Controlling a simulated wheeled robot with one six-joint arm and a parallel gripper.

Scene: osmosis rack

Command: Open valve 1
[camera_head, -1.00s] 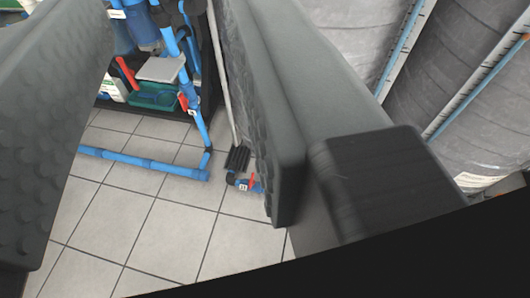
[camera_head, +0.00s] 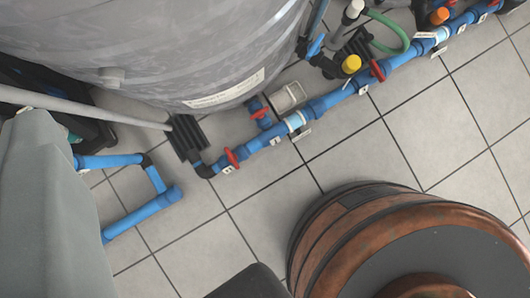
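Blue pipework runs along the floor from the lower left to the upper right. It carries red valve handles: one near the left elbow (camera_head: 233,158), one on a short branch by the tank (camera_head: 260,113), and one farther right (camera_head: 377,70). Small white number tags sit beside them, such as the tag (camera_head: 226,170) by the left handle. The digits are too small to read, so I cannot tell which is valve 1. A grey shape at the left edge and a dark one at the bottom edge may be parts of my gripper; its fingertips are not clearly shown. No valve is visibly held.
A large grey tank (camera_head: 160,45) fills the top left above the pipe. A black ribbed piece (camera_head: 186,137) and a grey rod (camera_head: 85,108) stand by the elbow. A yellow knob (camera_head: 351,64) and green hose (camera_head: 392,35) are farther right.

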